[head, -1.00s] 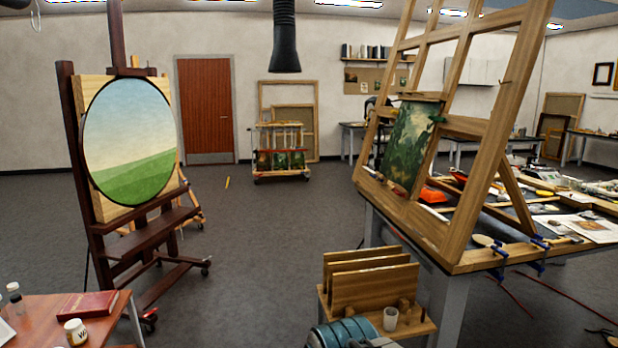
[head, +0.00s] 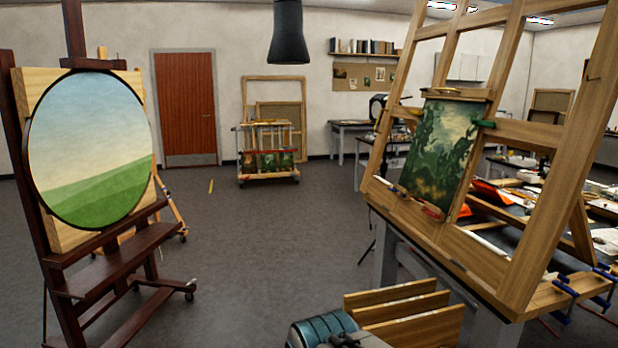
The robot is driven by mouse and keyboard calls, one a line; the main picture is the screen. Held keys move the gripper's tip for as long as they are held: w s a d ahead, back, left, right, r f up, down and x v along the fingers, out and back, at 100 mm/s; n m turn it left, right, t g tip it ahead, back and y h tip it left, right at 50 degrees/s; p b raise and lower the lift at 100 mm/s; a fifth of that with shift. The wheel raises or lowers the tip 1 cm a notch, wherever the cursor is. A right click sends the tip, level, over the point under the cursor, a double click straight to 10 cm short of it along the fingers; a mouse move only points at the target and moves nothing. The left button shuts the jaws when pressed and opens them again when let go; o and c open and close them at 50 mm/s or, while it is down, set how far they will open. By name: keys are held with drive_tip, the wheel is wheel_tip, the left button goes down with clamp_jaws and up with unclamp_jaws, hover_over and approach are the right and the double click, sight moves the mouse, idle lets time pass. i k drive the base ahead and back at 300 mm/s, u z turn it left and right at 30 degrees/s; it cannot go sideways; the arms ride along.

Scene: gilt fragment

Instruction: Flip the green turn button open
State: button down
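A small green turn button (head: 483,124) sits at the right edge of a green landscape painting (head: 440,155). The painting is held in a large tilted wooden frame (head: 522,220) on the right. The button appears to stick out sideways from the painting's edge onto the crossbar, but it is too small to tell exactly how it is turned. A red piece (head: 433,212) is at the painting's lower edge, and a yellowish piece (head: 442,91) is at its top. My gripper is not in view; only a teal and grey part of my own arm shows at the bottom.
A dark easel (head: 105,262) with an oval landscape (head: 90,150) stands at left. A wooden rack of boards (head: 412,325) is low in front of the tilted frame. A cluttered worktable is behind the frame. Grey floor (head: 265,235) lies clear between easel and frame.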

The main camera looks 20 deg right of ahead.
sight(476, 122)
drive_tip(key=i, duration=3.3)
drive_tip(key=z, duration=2.3)
